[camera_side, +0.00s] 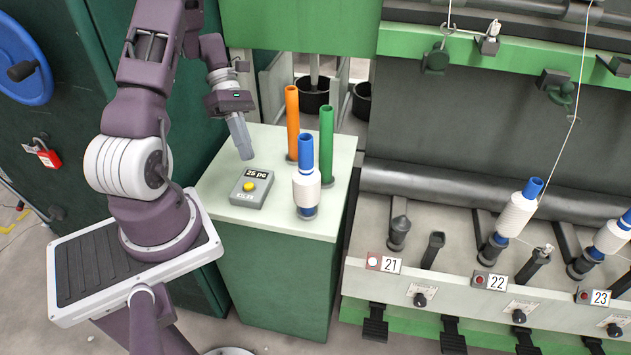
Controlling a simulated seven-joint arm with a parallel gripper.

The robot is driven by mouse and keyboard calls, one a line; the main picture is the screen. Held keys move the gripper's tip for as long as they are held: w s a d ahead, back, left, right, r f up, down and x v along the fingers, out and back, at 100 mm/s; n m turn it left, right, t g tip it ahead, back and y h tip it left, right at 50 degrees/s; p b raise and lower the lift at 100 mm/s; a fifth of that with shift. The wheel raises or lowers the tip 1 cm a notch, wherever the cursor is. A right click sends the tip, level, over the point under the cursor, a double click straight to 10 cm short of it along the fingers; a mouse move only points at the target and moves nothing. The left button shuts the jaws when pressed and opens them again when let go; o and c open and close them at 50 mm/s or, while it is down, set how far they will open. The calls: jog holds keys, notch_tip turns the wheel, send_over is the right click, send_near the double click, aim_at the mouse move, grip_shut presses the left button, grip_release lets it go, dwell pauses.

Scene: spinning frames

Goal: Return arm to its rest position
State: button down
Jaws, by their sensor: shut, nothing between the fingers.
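My gripper (244,150) points down above the back left part of the pale green cabinet top (225,208). Its fingers are shut and hold nothing. It hangs behind and left of a grey box (250,190) with a yellow button and a "25 pc" label, apart from it. My arm rises from its base at the left and bends over at the top of the picture.
On the cabinet stand an orange tube (292,122), a green tube (326,145) and a blue tube with white yarn (306,188). At right, the spinning frame (480,180) has yarn-wound bobbins (516,214) and positions 21, 22 and 23. A dark green cabinet (60,110) stands behind my arm.

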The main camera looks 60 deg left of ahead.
jog(key=w+d+r+m+y, duration=0.3)
jog(key=d+r+m+y, duration=0.2)
jog(key=d+r+m, duration=0.75)
jog(key=s+d+r+m+t+y, duration=0.3)
jog(key=s+d+r+m+t, duration=0.3)
jog(key=m, duration=0.6)
jog(key=s+d+r, duration=0.2)
jog(key=s, duration=0.1)
jog(key=shift+s+d+m+y, duration=0.15)
jog(key=shift+d+m+y, duration=0.15)
jog(key=shift+m+y, duration=0.1)
jog(key=shift+r, duration=0.1)
